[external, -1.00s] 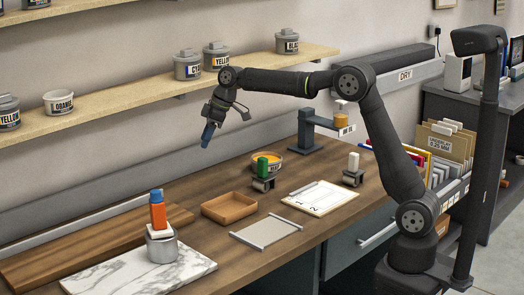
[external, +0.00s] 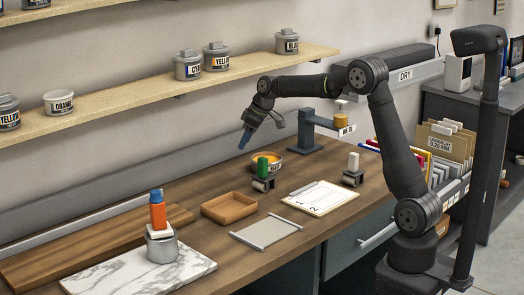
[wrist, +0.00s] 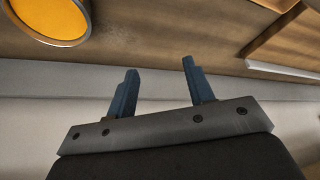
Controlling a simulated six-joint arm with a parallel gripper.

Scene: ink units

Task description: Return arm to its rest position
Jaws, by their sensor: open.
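My gripper (external: 245,138) hangs in the air above the back of the wooden table, its blue fingers pointing down and to the left. In the wrist view my gripper (wrist: 155,85) shows two blue fingers spread apart with nothing between them. My arm is bent, reaching from its base at the right across the table. The gripper is apart from everything. Below it and a little right is an open tin with orange contents (external: 277,172), which also shows at the top left of the wrist view (wrist: 62,20).
A tin with an orange and blue item (external: 161,247) stands on a marble slab (external: 110,275). A shelf (external: 130,92) with tins runs along the wall.

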